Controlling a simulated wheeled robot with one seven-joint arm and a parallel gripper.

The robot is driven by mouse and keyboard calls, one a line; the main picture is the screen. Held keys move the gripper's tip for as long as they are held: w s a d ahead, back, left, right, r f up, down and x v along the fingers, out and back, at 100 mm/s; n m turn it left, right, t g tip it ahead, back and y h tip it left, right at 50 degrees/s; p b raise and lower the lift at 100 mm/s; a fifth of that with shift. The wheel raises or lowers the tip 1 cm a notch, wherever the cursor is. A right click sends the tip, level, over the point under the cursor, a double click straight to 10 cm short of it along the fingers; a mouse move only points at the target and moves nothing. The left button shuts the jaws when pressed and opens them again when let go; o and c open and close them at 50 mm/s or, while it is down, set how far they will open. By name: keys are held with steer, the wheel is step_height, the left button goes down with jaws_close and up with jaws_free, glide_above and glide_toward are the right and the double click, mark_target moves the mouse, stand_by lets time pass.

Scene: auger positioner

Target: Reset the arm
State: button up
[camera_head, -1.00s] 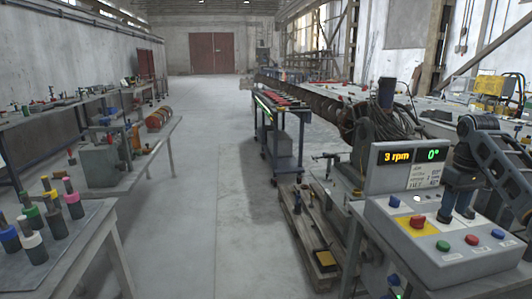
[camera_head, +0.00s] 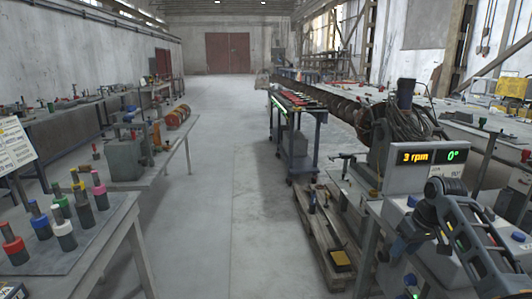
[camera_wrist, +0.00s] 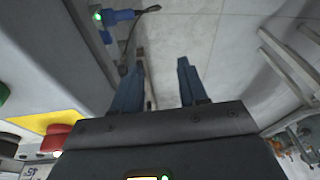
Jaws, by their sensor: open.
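My gripper (camera_wrist: 161,75) is open in the wrist view, its two dark blue fingers apart with nothing between them, above the grey floor. In the head view my gripper (camera_head: 392,245) is at the lower right, in front of the control box (camera_head: 487,270). The display (camera_head: 431,157) on that box reads "3 rpm" and "0°". A red button on a yellow plate (camera_wrist: 47,122) shows at the left of the wrist view, beside the gripper. In the head view my arm hides most of the box's top.
A table (camera_head: 118,232) with several coloured-collar tools stands at the left. A wooden pallet (camera_head: 322,232) lies on the floor left of the control box. A long auger (camera_head: 345,107) lies behind. The central aisle (camera_head: 215,190) is clear.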

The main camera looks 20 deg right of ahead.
steer(key=s+a+f+t, duration=0.1)
steer(key=a+f+t, duration=0.1)
steer(key=a+f, duration=0.6)
steer(key=a+f+t, duration=0.1)
steer(key=a+f, duration=0.2)
steer(key=a, duration=0.9)
steer(key=s+a+f+m+t, duration=0.1)
steer(key=s+a+f+t, duration=0.2)
steer(key=s+a, duration=0.9)
steer(key=s+a+r+t+h, duration=0.1)
steer(key=s+a+r, duration=0.15)
steer(key=s, duration=0.65)
steer(key=s+a+r+t, duration=0.2)
steer(key=s+r, duration=0.1)
steer(key=s, duration=0.5)
steer(key=s+d+r+n+t, duration=0.2)
steer(key=s+r+t, duration=0.1)
steer(key=s+r, duration=1)
step_height(320, 180, up, 4)
steer(key=shift+f+n+y, duration=0.15)
steer(key=shift+n+y, duration=0.15)
steer(key=shift+s+d, duration=0.1)
